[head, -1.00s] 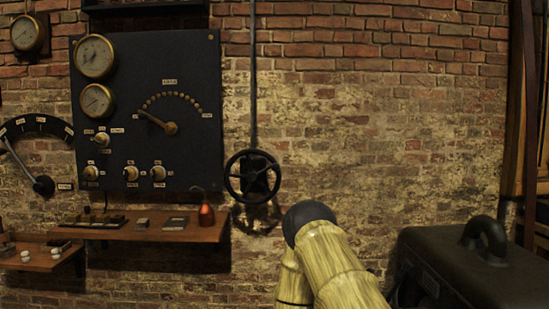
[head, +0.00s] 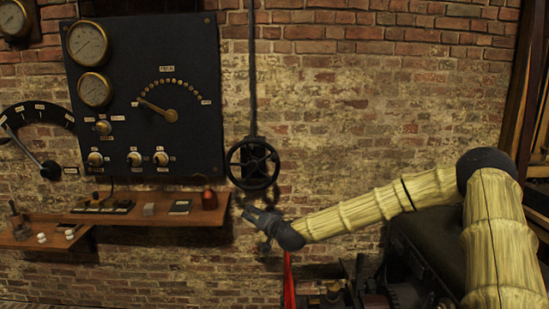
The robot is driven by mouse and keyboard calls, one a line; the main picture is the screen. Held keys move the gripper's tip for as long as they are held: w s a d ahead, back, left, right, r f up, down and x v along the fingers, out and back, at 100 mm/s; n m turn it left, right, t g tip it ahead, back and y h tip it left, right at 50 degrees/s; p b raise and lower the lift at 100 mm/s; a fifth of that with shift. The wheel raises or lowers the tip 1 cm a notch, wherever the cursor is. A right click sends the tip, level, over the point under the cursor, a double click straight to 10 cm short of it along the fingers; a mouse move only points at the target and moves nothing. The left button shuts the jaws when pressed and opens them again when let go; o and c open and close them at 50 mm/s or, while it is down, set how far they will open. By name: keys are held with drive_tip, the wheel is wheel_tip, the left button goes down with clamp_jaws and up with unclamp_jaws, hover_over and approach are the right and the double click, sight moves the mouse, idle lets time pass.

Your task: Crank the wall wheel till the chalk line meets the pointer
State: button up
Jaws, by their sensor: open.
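The dark spoked wall wheel (head: 252,148) hangs on the brick wall at the lower end of a vertical pipe. I cannot make out a chalk line or a pointer on it at this size. My gripper (head: 250,212) is open and empty, below the wheel and apart from it in the picture. My jointed, pale yellow arm reaches in from the right, with a dark wrist behind the gripper.
A dark panel (head: 146,100) with gauges and knobs is left of the wheel. A dark case (head: 425,240) stands at the right, behind my arm. Bare wall lies right of the wheel.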

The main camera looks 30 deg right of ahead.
sight(277, 160)
drive_tip(key=d+r+m+t+h+p, duration=0.2)
drive_tip(key=d+r+m+h+p, duration=0.1)
drive_tip(key=d+r, duration=1.15)
drive_tip(key=shift+a+r+p+x, duration=0.2)
drive_tip(key=shift+a+p+x, duration=0.1)
drive_tip(key=shift+x, duration=1.5)
drive_tip(key=shift+a+r+p+x, duration=0.25)
drive_tip(key=shift+a+x, duration=0.05)
drive_tip(key=shift+x, duration=1.5)
drive_tip(key=shift+a+r+p+x, duration=0.2)
drive_tip(key=shift+a+p+x, duration=0.1)
drive_tip(key=shift+x, duration=1.55)
drive_tip(key=shift+w, duration=0.15)
clamp_jaws()
